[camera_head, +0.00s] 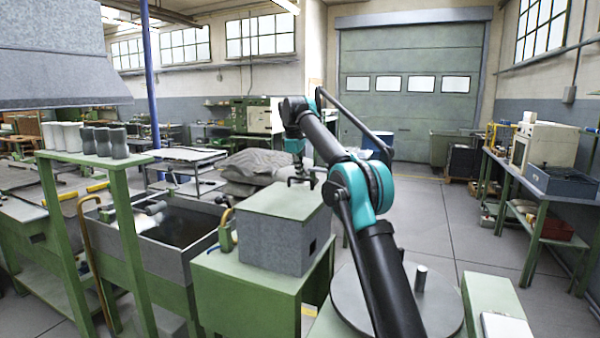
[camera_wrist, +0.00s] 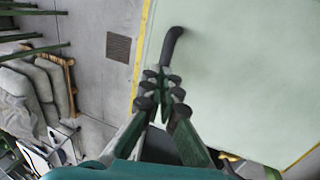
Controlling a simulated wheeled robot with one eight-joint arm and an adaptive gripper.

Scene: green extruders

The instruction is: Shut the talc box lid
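The talc box (camera_head: 283,243) is a grey speckled box on a green stand. Its pale green lid (camera_head: 272,203) lies over the top and looks about level; I cannot tell whether a small gap is left under it. In the wrist view the lid (camera_wrist: 235,75) fills the right side, with a black handle (camera_wrist: 173,42) on it. My gripper (camera_head: 301,178) is at the lid's far edge, pointing down. In the wrist view its fingers (camera_wrist: 162,78) are close together around the near end of the handle. The grip itself is partly hidden.
A grey open trough (camera_head: 165,240) stands left of the box, and a green frame with grey cups (camera_head: 105,142) stands before it. Grey sacks (camera_head: 250,168) lie behind the box. A round grey plate (camera_head: 440,305) is at front right. The floor beyond it is clear.

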